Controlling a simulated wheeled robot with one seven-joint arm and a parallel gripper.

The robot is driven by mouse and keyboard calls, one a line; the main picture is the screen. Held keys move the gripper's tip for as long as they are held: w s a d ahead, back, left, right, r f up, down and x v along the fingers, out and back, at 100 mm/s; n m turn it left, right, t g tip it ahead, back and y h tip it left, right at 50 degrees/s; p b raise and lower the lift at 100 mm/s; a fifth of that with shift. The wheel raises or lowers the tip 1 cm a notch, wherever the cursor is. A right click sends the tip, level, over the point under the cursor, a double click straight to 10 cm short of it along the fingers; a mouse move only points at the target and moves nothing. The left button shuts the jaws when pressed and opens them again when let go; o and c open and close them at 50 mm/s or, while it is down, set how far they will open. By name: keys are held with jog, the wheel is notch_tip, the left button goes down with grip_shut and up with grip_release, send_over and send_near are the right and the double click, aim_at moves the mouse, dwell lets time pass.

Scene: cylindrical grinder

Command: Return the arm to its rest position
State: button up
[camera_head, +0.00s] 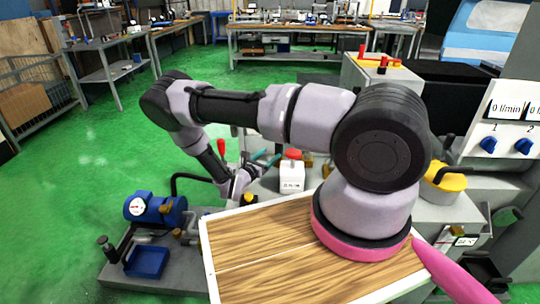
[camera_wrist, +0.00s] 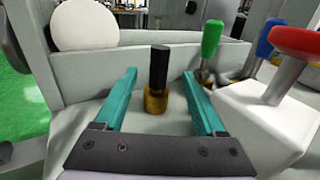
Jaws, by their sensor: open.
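My arm rises from its pink-ringed base on the wooden top, reaches left to the elbow and bends down towards the machine. My gripper (camera_head: 268,158) is at its end, with teal fingers spread, left of a white box with a red button (camera_head: 292,154). In the wrist view my gripper (camera_wrist: 159,72) is open. A black-topped brass knob (camera_wrist: 156,100) stands upright between the fingers in the picture, with clear gaps at both sides. I cannot tell how far past the fingertips it is.
Green (camera_wrist: 211,40) and blue (camera_wrist: 267,40) levers and the red button (camera_wrist: 300,42) stand right of the fingers. A grey wall is behind the knob. A blue motor (camera_head: 155,209) and blue tray (camera_head: 147,261) are at left. The green floor (camera_head: 70,200) is open.

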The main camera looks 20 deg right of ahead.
jog(key=shift+r, duration=0.1)
jog(key=s+d+r+m+g+y, duration=0.1)
jog(key=s+r+m+g+y, duration=0.2)
jog(key=r+m, duration=0.45)
jog(key=s+d+r+m+g, duration=0.1)
jog(key=s+r+m+g, duration=0.3)
jog(key=r, duration=0.7)
jog(key=s+d+r+m+g+y, duration=0.1)
jog(key=s+r+m+g+y, duration=0.1)
jog(key=r+m+g, duration=0.45)
jog(key=s+a+r+m+t+y, duration=0.3)
jog(key=s+r+m+t+y, duration=0.2)
jog(key=s+r, duration=0.5)
jog(key=s+a+r+m+t+y, duration=0.4)
jog(key=s+r, duration=0.5)
jog(key=r, duration=0.8)
jog(key=m+t+y, duration=0.1)
jog(key=m+y, duration=0.1)
jog(key=shift+s+a+r+m, duration=0.2)
jog(key=shift+s+r+m, duration=0.1)
jog(key=shift+s+r, duration=0.1)
